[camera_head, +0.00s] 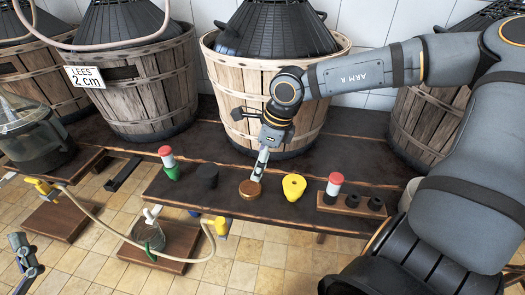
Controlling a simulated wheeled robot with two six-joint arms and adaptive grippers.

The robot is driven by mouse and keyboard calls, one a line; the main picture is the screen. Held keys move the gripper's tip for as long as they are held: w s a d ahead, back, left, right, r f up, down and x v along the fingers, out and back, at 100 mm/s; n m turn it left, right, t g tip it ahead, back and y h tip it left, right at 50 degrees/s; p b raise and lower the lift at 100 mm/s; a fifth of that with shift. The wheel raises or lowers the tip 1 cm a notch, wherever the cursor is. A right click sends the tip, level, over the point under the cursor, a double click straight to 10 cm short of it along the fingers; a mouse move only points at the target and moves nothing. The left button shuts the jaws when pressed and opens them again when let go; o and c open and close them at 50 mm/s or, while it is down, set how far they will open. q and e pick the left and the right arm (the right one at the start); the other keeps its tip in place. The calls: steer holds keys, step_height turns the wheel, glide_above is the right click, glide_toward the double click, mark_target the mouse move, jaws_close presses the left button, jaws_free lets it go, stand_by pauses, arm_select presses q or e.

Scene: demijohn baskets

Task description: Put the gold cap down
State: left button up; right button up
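The gold cap (250,190) is a small round coppery disc, flat over the front dark shelf, between a black stopper and a yellow one. I cannot tell whether it rests on the wood or hangs just above it. My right gripper (258,174) points down from above, its fingertips at the cap's upper right edge. The fingers look close together, but whether they grip the cap is not clear. My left gripper (22,262) is at the lower left edge, far from the cap, partly cut off; its opening is unclear.
The front shelf (330,224) also bears a black stopper (207,177), a yellow stopper (293,187), a red-and-white item on green (169,162) and a block with black holes (352,205). Large demijohn baskets (262,90) stand behind. A hose and glass jug (148,238) are below left.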

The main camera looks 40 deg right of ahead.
arm_select(q)
step_height(320, 180, down, 21)
steer(key=n+g+y+p, duration=0.1)
steer(key=g+p, duration=0.2)
steer(key=g, duration=0.8)
steer(key=s+d+f+g+p, duration=0.1)
steer(key=s+f+g+p, duration=0.1)
steer(key=s+f+g, duration=0.7)
steer(key=s+f, duration=0.5)
steer(key=f, duration=0.2)
steer(key=shift+s+g+p, duration=0.3)
arm_select(e)
steer(key=shift+v, duration=1.05)
steer(key=shift+a, duration=0.1)
